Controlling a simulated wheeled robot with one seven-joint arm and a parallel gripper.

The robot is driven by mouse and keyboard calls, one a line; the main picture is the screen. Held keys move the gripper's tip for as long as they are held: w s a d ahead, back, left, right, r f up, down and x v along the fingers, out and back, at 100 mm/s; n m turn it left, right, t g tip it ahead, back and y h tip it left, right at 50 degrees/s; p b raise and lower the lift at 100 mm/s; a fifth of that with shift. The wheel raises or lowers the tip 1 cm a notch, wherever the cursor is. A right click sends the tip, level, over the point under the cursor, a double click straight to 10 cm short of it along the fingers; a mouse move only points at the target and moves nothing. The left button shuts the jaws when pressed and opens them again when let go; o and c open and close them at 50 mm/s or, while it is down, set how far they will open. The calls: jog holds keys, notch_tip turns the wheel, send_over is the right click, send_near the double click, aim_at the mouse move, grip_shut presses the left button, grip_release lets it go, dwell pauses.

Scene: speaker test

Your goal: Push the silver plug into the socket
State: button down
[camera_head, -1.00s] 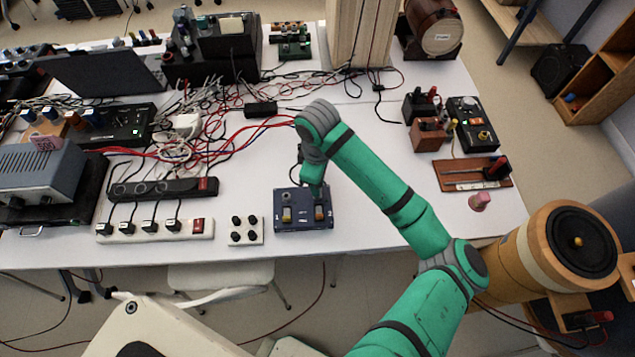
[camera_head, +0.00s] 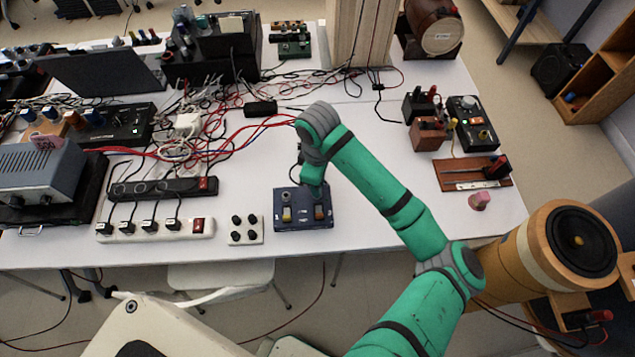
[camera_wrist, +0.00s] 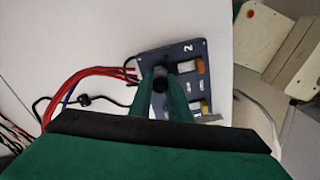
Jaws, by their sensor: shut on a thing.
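A dark blue panel box (camera_head: 304,223) lies near the table's front edge, with a yellow and an orange block on its top. It also shows in the wrist view (camera_wrist: 207,73), with a white "2". My gripper (camera_head: 317,188) points down at the panel's back right part, close to the orange block. In the wrist view my two green fingers (camera_wrist: 161,84) are closed around a small grey, round-ended piece, which looks like the silver plug (camera_wrist: 160,68). Its lower end and the socket hole are hidden, so I cannot tell how far it is in.
A small white box with black knobs (camera_head: 246,230) stands left of the panel. A white power strip (camera_head: 155,231) lies further left. Red and black cables (camera_wrist: 92,78) run beside the panel. A wooden board (camera_head: 473,174) is at the right. Clear tabletop lies between it and the panel.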

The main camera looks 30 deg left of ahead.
jog(key=shift+f, duration=0.5)
jog(key=c, duration=1.6)
grip_release()
jog(key=shift+r, duration=0.1)
jog(key=shift+r, duration=3.75)
